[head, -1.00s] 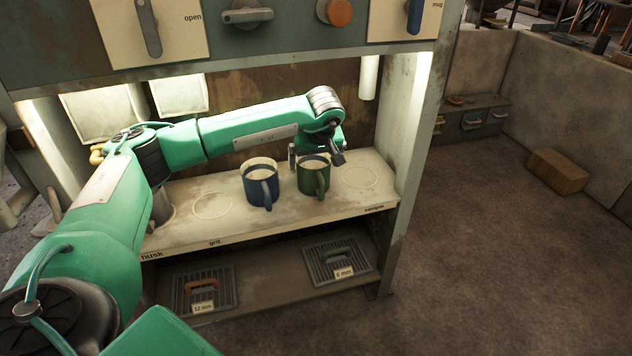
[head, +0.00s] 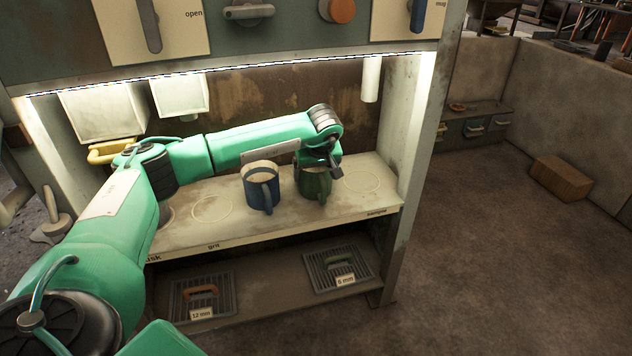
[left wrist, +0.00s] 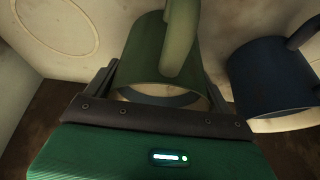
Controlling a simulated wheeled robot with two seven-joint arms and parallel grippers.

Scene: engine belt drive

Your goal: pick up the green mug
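The green mug (head: 316,187) stands upright on the lit shelf of the cabinet, partly hidden by my left gripper (head: 320,167). A narrow gap seems to show, but I cannot tell whether either finger touches. My right gripper is not in view.
A blue mug (head: 259,191) stands close to the left of the green one; it also shows in the left wrist view (left wrist: 270,78). The shelf (head: 230,222) has pale ring marks on either side. Panels and a white tube (head: 371,79) hang above.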

